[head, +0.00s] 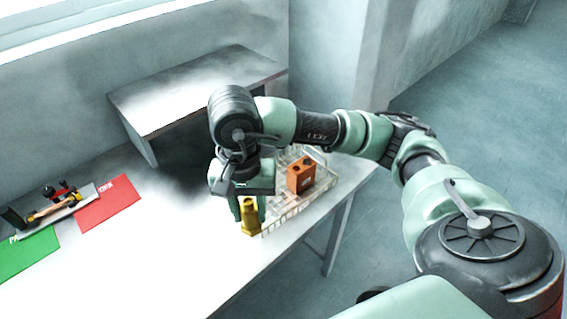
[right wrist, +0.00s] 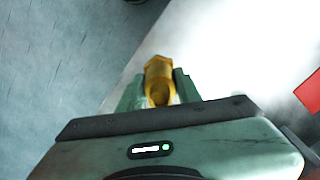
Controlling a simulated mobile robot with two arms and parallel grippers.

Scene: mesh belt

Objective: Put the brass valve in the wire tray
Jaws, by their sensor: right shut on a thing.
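The brass valve (head: 250,217) is a yellow-gold piece at the front left edge of the wire tray in the head view. My right gripper (head: 248,205) points down and is shut on it. In the right wrist view the brass valve (right wrist: 159,80) sits between the two green fingers of my gripper (right wrist: 160,92). The wire tray (head: 292,217) is a pale see-through basket on the table's right part, partly hidden behind my gripper. Whether the valve touches the table or the tray cannot be told. My left gripper is not in view.
An orange block (head: 300,175) stands in the tray. A raised grey shelf (head: 195,90) stands behind. At left lie a red mat (head: 108,203), a green mat (head: 28,254) and a small board with several tools (head: 58,208). The white table's front middle is clear.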

